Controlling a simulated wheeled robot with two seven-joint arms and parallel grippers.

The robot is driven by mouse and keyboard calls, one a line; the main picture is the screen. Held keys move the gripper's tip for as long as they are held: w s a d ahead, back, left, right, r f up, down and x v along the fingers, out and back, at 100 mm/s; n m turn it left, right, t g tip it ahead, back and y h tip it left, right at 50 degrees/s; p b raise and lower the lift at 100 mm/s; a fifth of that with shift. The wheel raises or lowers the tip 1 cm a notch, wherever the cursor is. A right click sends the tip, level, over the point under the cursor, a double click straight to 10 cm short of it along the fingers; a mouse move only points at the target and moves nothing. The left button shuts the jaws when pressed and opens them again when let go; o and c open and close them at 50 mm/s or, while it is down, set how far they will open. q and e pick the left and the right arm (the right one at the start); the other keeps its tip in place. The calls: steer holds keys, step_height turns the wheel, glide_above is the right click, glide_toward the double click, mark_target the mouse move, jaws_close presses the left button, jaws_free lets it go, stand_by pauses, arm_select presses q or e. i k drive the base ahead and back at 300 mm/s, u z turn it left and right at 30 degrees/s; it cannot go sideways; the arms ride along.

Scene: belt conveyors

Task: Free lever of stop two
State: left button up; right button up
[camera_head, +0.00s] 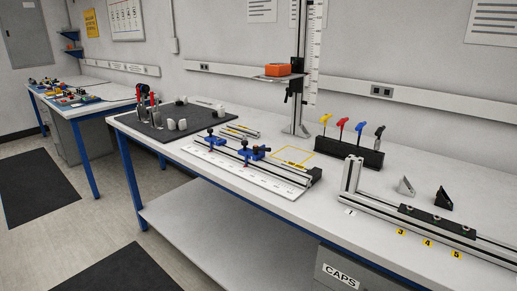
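Two blue stops sit on a dark rail over a white scale plate (284,187) on the workbench. One blue stop (213,139) is farther left and the other blue stop (251,153) is nearer the rail's middle. Each has small dark parts on top, too small to tell a lever's position. No number shows on either stop, so I cannot tell which is stop two. Neither of my grippers is in view, and nothing touches the stops.
A black mat (158,128) with red-handled tools and pale pieces lies left. A black rack (349,153) holds yellow, red, blue and black handled tools. A tall stand (298,80) carries an orange block (278,70). A silver profile (386,212) lies right.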

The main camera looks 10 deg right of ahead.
mark_target(256, 149)
steer(key=u, duration=1.5)
steer(key=i, duration=1.1)
steer(key=z, duration=2.15)
